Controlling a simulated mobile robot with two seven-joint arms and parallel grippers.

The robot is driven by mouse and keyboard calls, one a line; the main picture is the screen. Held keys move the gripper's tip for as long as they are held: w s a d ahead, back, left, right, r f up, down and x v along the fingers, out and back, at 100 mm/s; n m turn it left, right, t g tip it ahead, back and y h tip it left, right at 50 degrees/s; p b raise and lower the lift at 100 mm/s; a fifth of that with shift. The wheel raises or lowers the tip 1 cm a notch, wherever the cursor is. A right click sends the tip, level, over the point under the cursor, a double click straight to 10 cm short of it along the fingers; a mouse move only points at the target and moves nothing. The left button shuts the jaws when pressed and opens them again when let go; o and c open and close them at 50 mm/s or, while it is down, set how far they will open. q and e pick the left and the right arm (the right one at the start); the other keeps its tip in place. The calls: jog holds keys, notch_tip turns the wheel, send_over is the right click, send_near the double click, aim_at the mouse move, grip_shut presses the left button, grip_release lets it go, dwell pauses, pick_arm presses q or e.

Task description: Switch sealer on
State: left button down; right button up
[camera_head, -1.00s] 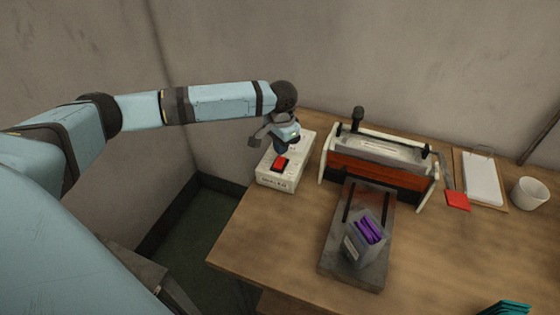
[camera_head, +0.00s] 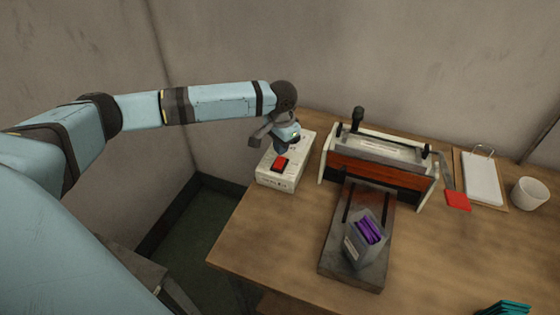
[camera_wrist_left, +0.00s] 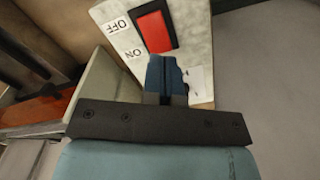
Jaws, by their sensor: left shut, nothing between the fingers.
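The sealer (camera_head: 372,166) stands on the table with a black-knobbed top and a red-brown front. To its left is a pale switch box with a red rocker switch (camera_head: 281,164). In the left wrist view the red rocker (camera_wrist_left: 154,31) sits in a black frame on the pale box, with OFF and ON labels beside it. My left gripper (camera_head: 284,149) is over the switch box, behind the rocker. In the wrist view its shut blue fingers (camera_wrist_left: 164,72) are just past the ON end of the rocker; contact cannot be told. My right gripper is not in view.
A dark slotted plate (camera_head: 338,258) in front of the sealer carries a grey holder with purple contents (camera_head: 369,231). A red piece (camera_head: 457,201), a clipboard (camera_head: 481,178) and a white cup (camera_head: 529,193) are at the right.

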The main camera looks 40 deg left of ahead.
aim_at(281, 159)
pick_arm(q)
jog(key=shift+s+f, duration=0.1)
jog(key=shift+f, duration=1.4)
dwell(1.1)
notch_tip(281, 159, up, 3)
jog(key=p, duration=0.3)
jog(key=shift+f, duration=0.2)
notch_tip(281, 159, up, 2)
jog(key=p, duration=0.3)
jog(key=shift+r+p, duration=0.85)
jog(key=shift+p, duration=0.15)
jog(key=shift+r+p, duration=0.4)
jog(key=shift+p, duration=0.1)
